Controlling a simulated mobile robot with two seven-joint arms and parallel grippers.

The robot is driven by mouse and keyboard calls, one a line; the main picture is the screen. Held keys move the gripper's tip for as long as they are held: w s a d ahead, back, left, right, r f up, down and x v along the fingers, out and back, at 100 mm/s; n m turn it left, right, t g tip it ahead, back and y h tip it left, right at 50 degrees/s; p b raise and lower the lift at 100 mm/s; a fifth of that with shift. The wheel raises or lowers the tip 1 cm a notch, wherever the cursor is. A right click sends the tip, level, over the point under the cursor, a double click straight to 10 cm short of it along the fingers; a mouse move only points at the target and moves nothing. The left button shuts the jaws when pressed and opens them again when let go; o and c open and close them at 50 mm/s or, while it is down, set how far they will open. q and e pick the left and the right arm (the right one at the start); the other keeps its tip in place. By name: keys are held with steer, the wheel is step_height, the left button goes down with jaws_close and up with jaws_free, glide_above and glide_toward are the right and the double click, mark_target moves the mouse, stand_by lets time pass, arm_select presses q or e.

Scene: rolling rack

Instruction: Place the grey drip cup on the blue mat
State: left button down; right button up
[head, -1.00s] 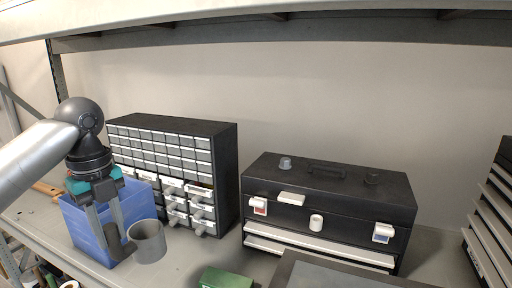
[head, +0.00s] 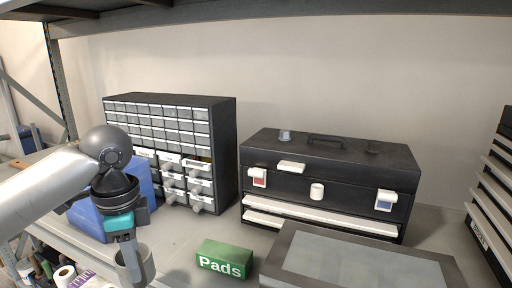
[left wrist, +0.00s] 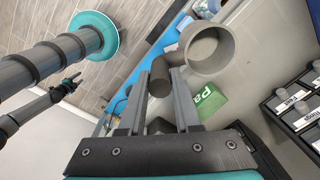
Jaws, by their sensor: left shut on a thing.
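The grey drip cup (left wrist: 208,48) shows in the left wrist view as an open round cup with a stubby grey handle. My left gripper (left wrist: 160,90) is shut on that handle, between its two fingers. In the head view my left gripper (head: 136,262) points down near the front edge of the shelf and hides most of the cup (head: 121,260). A blue strip (left wrist: 150,58) runs past the cup in the left wrist view; I cannot tell whether it is the blue mat. A dark arm end, seemingly my right gripper (left wrist: 69,84), shows small in that view.
A blue bin (head: 88,218) stands just behind my left gripper. A drawer cabinet (head: 222,150), a green Pads box (head: 224,259), a black toolbox (head: 330,165) and a grey glass-topped case (head: 350,262) stand to the right. Paper rolls (head: 65,275) lie lower down, past the shelf edge.

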arm_select(q)
steer(key=s+d+f+n+b, duration=0.3)
steer(key=s+f+n+b, duration=0.1)
steer(key=f+n, duration=0.2)
steer(key=s+d+f+n+b, duration=0.3)
steer(key=f+n+b, duration=0.2)
steer(key=f+n, duration=0.2)
steer(key=shift+s+f, duration=0.35)
steer(key=shift+f, duration=0.2)
